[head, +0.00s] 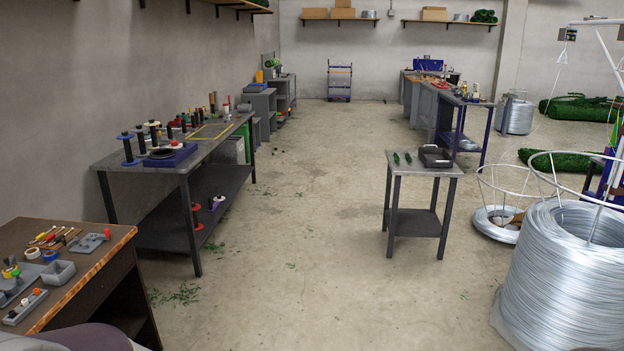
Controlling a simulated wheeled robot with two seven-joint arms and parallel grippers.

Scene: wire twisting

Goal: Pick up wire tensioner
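I cannot pick out a wire tensioner for certain from this distance. On the long grey workbench (142,171) at left stand a blue-based device with a black ring (166,155) and several black spools on blue or white bases, one of them a spool stand (129,150). On the small grey table (425,168) at centre right lie two small dark green items (402,158) and a black tray-like box (435,156). Neither of my grippers shows in the head view.
A brown-topped desk (92,256) with small tools and tape rolls stands at near left. A large silver wire coil (562,275) fills the right foreground, with a white wire-frame reel stand (515,186) behind it. The concrete floor (320,235) between is open, with green scraps.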

